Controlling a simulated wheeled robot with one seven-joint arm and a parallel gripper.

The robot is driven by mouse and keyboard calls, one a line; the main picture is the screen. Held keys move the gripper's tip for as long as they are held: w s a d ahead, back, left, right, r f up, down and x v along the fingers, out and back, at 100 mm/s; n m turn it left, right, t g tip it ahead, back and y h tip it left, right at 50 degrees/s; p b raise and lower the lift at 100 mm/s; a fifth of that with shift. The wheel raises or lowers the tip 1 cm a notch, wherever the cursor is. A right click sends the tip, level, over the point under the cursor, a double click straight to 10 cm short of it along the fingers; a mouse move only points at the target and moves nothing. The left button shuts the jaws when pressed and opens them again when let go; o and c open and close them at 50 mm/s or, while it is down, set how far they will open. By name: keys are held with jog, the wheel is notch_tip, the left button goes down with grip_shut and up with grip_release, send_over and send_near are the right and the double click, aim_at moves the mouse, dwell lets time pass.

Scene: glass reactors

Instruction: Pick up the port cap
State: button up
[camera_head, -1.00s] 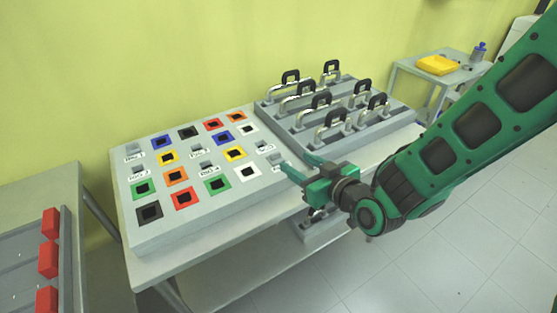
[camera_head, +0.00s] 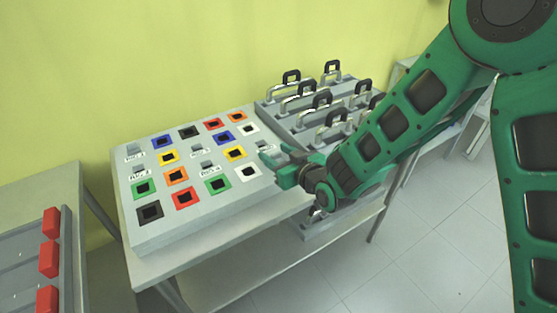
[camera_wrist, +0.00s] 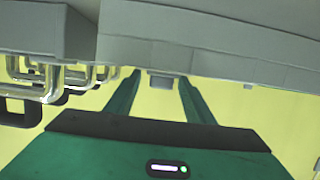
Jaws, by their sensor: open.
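The port panel (camera_head: 187,228) is a grey slab on a bench, with coloured square ports and small grey caps beside rig labels. Caps show at the top left (camera_head: 133,149), lower left (camera_head: 138,170), upper middle (camera_head: 195,139) and centre (camera_head: 207,167). My gripper (camera_head: 274,154) is open at the panel's right edge and hides part of that area. In the wrist view, a small grey block (camera_wrist: 162,82), probably a port cap, sits between the open fingers (camera_wrist: 160,92), with gaps on both sides. I cannot tell how deep it is between them.
A rack of metal-and-black handles (camera_head: 330,125) stands right behind my gripper; handles also show at the left in the wrist view (camera_wrist: 38,80). A tray with red blocks (camera_head: 48,260) is at the lower left. Floor (camera_head: 440,240) is open at the right.

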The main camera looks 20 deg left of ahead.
jog(key=c, duration=0.9)
jog(key=shift+c, duration=0.2)
jog(key=shift+r, duration=0.1)
